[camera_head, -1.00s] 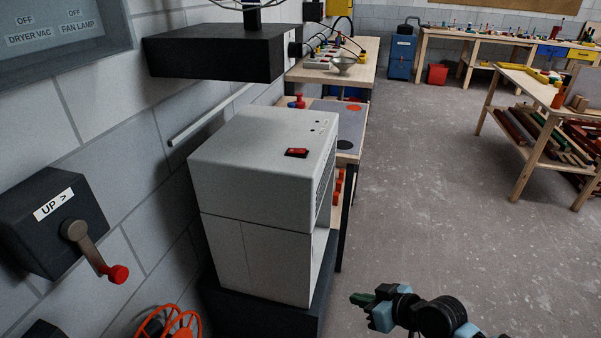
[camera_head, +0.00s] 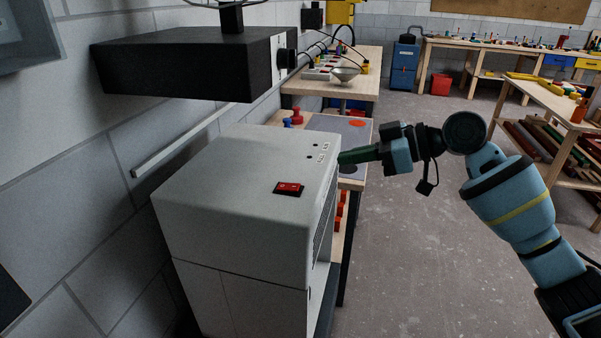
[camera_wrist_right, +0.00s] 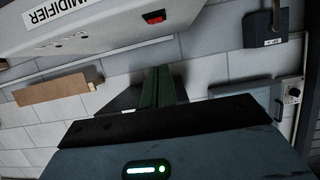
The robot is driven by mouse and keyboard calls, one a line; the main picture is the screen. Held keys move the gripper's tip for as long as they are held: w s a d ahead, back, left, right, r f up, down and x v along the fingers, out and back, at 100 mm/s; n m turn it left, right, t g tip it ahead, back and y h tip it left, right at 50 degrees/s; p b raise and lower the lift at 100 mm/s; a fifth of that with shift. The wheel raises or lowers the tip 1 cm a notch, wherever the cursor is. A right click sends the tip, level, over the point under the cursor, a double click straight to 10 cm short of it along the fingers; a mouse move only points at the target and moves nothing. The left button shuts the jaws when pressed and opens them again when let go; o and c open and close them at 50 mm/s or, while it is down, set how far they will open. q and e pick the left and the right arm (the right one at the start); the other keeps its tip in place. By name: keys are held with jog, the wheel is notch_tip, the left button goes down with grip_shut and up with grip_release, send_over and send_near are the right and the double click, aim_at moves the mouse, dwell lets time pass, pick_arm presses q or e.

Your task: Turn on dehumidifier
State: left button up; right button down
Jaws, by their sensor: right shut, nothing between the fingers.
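The dehumidifier (camera_head: 235,200) is a white box standing by the wall in the head view. A red rocker switch (camera_head: 289,188) sits on its top near the right edge. My right gripper (camera_head: 346,157) is shut and empty, just right of the dehumidifier at about the height of its top in the picture. In the right wrist view, the shut green fingers (camera_wrist_right: 158,85) point up the picture. There the dehumidifier (camera_wrist_right: 115,25) with part of its lettering shows across the top, and the red switch (camera_wrist_right: 153,17) is beyond the fingertips. My left gripper is not in view.
A black box (camera_head: 190,65) juts from the wall above and behind the dehumidifier. A wooden bench (camera_head: 352,84) with cables and a bowl (camera_head: 345,74) stands behind. Open floor (camera_head: 400,240) lies to the right. A wooden table (camera_head: 545,95) stands at the far right.

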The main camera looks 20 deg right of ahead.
jog(key=shift+r, duration=0.55)
jog(key=shift+a, duration=0.1)
jog(key=p, duration=0.1)
send_over(307, 192)
notch_tip(307, 192, down, 3)
jog(key=shift+s+a+f, duration=0.1)
notch_tip(307, 192, down, 3)
jog(key=shift+f, duration=0.7)
